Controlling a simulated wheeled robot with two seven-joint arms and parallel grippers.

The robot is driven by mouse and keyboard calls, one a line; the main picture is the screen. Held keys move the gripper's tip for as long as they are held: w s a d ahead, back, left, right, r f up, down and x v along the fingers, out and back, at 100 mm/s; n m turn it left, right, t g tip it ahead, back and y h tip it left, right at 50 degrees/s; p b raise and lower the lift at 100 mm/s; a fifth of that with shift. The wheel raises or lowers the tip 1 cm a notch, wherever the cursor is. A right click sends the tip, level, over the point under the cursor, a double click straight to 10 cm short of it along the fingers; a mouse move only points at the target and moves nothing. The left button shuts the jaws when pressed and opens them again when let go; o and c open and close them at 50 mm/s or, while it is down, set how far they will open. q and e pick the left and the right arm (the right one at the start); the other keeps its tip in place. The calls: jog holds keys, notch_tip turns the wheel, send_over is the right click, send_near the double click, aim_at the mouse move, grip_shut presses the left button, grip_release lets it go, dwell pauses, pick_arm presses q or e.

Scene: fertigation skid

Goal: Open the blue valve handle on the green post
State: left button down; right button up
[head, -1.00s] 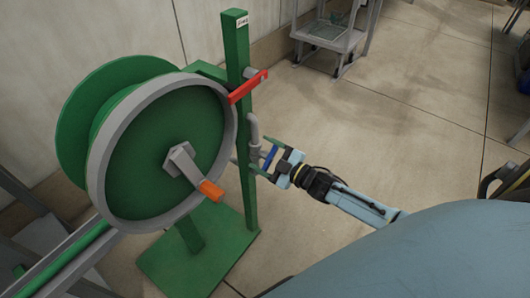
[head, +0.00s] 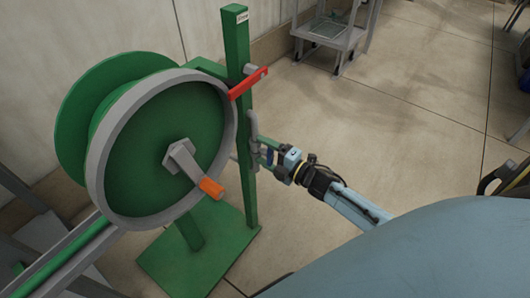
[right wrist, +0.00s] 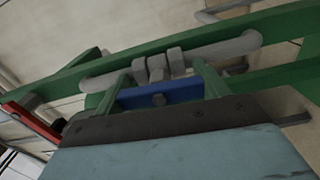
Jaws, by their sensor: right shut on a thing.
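The green post (head: 238,90) stands upright beside the hose reel in the head view, with a grey pipe (head: 252,128) along its right side. The blue valve handle (head: 268,155) sits on this pipe, partly hidden by my gripper. My right gripper (head: 265,153) is shut on the handle. In the right wrist view the blue handle (right wrist: 175,93) lies crosswise between the two green fingers, in front of the grey pipe (right wrist: 225,48) and its fitting. The green post (right wrist: 285,25) runs behind them. My left gripper is not in view.
A red handle (head: 248,84) sits higher on the post. The green reel (head: 150,150) with an orange-gripped crank (head: 211,187) stands close on the left, above a green base plate (head: 190,255).

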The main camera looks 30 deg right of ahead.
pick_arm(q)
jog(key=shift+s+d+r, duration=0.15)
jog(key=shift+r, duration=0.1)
pick_arm(e)
jog(key=shift+n, duration=0.4)
jog(key=o, duration=1)
jog(key=shift+s+d, duration=0.1)
jog(key=shift+s, duration=0.15)
pick_arm(q)
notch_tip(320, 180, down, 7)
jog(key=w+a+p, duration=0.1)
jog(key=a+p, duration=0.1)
jog(key=p, duration=0.1)
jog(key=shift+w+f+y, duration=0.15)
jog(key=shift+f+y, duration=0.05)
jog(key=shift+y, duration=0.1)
pick_arm(e)
jog(key=v, duration=1.3)
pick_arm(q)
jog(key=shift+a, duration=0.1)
